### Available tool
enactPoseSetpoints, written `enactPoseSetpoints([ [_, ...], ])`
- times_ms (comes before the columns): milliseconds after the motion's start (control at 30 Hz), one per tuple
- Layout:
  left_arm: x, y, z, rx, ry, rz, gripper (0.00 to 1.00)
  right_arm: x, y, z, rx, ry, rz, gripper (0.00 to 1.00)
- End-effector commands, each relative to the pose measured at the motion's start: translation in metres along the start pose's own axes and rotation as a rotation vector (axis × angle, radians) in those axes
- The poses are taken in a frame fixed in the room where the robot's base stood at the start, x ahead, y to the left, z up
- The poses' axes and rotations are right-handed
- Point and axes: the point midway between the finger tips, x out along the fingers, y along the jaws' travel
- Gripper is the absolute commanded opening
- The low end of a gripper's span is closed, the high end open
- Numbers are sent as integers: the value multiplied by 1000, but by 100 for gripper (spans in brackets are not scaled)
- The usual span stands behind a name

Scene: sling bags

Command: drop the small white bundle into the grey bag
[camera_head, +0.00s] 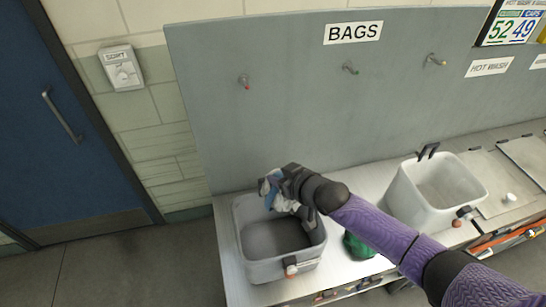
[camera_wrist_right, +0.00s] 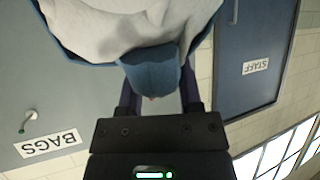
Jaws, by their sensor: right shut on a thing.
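The small white bundle (camera_wrist_right: 130,28), with blue edging and a blue knot-like part, fills the top of the right wrist view. My right gripper (camera_wrist_right: 158,88) is shut on the blue part. In the head view, the right gripper (camera_head: 279,187) holds the bundle (camera_head: 282,205) over the back part of the open grey bag (camera_head: 262,271). The bag stands upright on the left end of the bench, and its visible inside looks empty. The gripper and bundle cover part of its back rim. My left gripper is not in view.
A lighter, whitish bag (camera_head: 412,210) stands open at the right. A green thing (camera_head: 358,246) is partly hidden behind my right arm. A grey back panel (camera_head: 290,120) with several hooks and a BAGS sign (camera_head: 353,32) rises behind the bench.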

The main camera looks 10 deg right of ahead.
Motion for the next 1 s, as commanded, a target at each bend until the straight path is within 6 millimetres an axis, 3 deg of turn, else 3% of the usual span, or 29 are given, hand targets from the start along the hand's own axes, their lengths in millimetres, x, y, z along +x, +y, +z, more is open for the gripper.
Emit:
enactPoseSetpoints([
  [400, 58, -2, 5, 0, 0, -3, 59, 29, 0, 52, 0, 2, 0, 0],
  [700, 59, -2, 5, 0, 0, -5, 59, 29, 0, 52, 0, 3, 0, 0],
  [733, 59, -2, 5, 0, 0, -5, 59, 29, 0, 52, 0, 3, 0, 52],
  [900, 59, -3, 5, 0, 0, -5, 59, 29, 0, 52, 0, 2, 0, 86],
  [1000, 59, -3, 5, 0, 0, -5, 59, 29, 0, 53, 0, 2, 0, 86],
])
